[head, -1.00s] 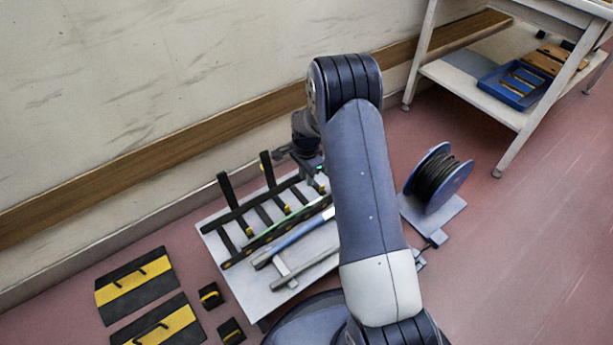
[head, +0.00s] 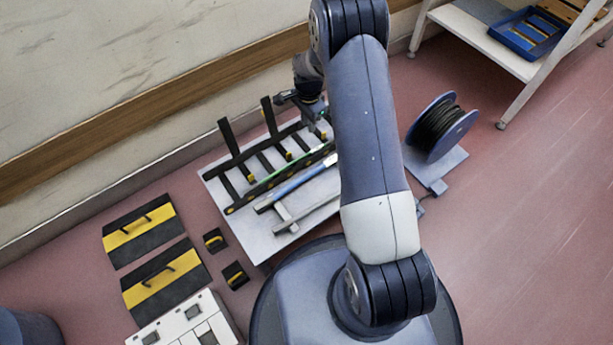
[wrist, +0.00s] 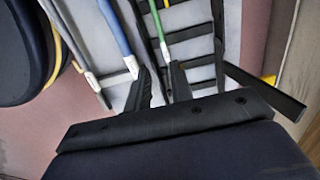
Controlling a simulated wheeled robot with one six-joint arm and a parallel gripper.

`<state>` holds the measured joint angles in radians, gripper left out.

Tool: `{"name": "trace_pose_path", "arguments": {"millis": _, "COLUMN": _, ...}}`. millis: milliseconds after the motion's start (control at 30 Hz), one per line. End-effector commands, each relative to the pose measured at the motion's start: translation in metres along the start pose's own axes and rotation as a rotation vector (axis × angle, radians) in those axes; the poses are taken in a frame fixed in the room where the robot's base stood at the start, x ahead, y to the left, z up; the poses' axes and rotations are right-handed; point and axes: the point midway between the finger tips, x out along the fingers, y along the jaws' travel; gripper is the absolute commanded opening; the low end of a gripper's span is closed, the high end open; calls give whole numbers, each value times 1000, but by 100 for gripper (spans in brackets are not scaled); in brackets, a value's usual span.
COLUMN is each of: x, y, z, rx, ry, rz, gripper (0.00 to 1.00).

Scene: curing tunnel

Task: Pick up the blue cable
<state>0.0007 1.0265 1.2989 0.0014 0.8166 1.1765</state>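The blue cable (head: 297,183) lies on the pale board (head: 227,185), on the near side of the black rack (head: 270,182). In the wrist view the blue cable (wrist: 115,27) runs down to a white end beside the left finger, outside the gap. My gripper (wrist: 160,68) is open and nothing shows held in it. A green cable (wrist: 157,28) points down towards the gap between the fingers; whether it touches them I cannot tell. In the head view my gripper is by the rack's far right end, its fingertips partly hidden by my arm.
Black posts (head: 228,136) stand up from the rack near my gripper. A grey bar (head: 308,212) lies on the board's near side. A cable reel (head: 437,127) stands at right. Black-yellow panels (head: 140,232) lie at left. A shelf unit (head: 480,38) stands at back right.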

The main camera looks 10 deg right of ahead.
Motion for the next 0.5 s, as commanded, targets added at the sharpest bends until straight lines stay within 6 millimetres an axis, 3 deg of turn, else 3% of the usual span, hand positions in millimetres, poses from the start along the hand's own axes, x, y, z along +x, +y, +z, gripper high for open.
{"name": "trace_pose_path", "arguments": {"millis": 133, "x": 5, "y": 15, "z": -3, "rx": 0, "ry": -1, "rz": 3, "gripper": 34}}
{"name": "trace_pose_path", "arguments": {"millis": 300, "x": 18, "y": 58, "z": -8, "rx": -9, "ry": -1, "rz": 3, "gripper": 48}}
{"name": "trace_pose_path", "arguments": {"millis": 500, "x": 30, "y": 81, "z": -8, "rx": -17, "ry": 1, "rz": 1, "gripper": 48}}
